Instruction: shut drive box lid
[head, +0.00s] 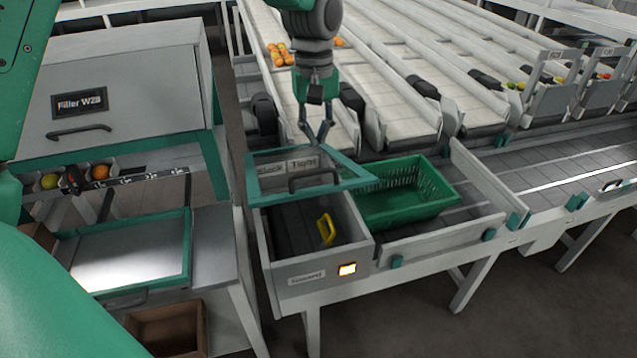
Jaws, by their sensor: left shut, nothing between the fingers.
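The drive box (315,263) is a grey box at the end of the conveyor, with a label and a lit amber button on its front. Its lid (258,186), a panel with a teal frame and a dark handle, stands raised. The front of the box is uncovered, showing a dark inside and a yellow handle (326,229). "Slack" and "Tight" labels show through or on the lid. My left gripper (319,142) points down at the lid's far edge, shut and empty. I cannot tell whether its tips touch the lid. My right gripper is not in view.
A green crate (447,197) sits on the conveyor just right of the box. A filler cabinet (130,85) with a tray stands at left. White sorting lanes (405,90) run behind, with some fruit. A cardboard box (168,313) is below the left bench.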

